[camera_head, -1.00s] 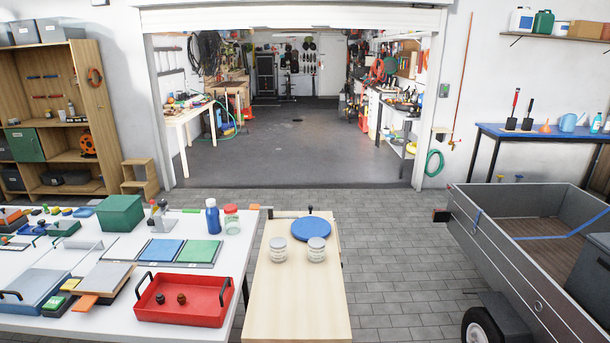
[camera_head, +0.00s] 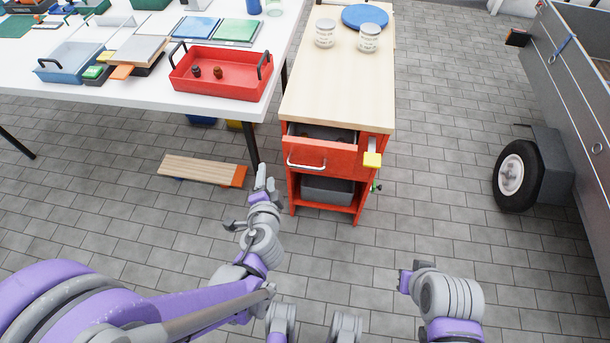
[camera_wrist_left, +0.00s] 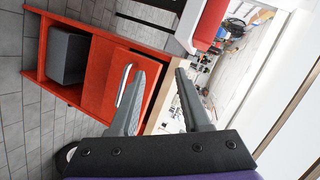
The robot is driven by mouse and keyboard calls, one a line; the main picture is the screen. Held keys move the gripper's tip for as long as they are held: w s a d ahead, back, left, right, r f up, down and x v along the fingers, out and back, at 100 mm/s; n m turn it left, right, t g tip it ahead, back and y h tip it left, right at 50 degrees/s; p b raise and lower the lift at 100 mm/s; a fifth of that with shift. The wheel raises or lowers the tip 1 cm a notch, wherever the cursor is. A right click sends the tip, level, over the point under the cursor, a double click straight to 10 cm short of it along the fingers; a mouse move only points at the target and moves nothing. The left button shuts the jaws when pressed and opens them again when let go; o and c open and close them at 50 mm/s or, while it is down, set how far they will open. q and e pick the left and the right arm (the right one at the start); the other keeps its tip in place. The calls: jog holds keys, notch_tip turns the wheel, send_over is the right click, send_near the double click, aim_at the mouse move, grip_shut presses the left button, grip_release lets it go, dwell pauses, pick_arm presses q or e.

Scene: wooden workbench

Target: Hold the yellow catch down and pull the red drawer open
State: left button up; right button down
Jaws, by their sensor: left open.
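The red drawer (camera_head: 325,160) sits under the wooden top of a red cabinet, with a silver bar handle (camera_head: 306,165) on its front. A dark gap above its front shows part of the inside. The yellow catch (camera_head: 372,160) is at the right end of the front. My left gripper (camera_head: 266,178) is open and empty, left of the handle and apart from it. In the left wrist view its spread fingers (camera_wrist_left: 158,70) show in front of the drawer front, the handle (camera_wrist_left: 125,85) beyond the left finger. My right gripper (camera_head: 405,282) is low, right of the cabinet, its fingers unclear.
Two jars (camera_head: 368,38) and a blue disc (camera_head: 365,16) stand on the cabinet top. A white table (camera_head: 130,88) with a red tray (camera_head: 220,85) is at left. A plank (camera_head: 200,170) lies on the floor below. A trailer wheel (camera_head: 515,175) is at right.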

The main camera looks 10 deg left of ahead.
aim_at(304, 166)
pick_arm(q)
jog(key=w+d+f+m+t+h+b, duration=0.2)
jog(key=d+f+m+h+b, duration=0.15)
jog(key=d+f+m, duration=0.45)
jog(key=shift+n, duration=0.5)
jog(key=x, duration=1)
jog(key=shift+w+a+f, duration=0.35)
pick_arm(e)
notch_tip(304, 166, down, 6)
jog(key=shift+w+f, duration=0.2)
pick_arm(q)
grip_shut()
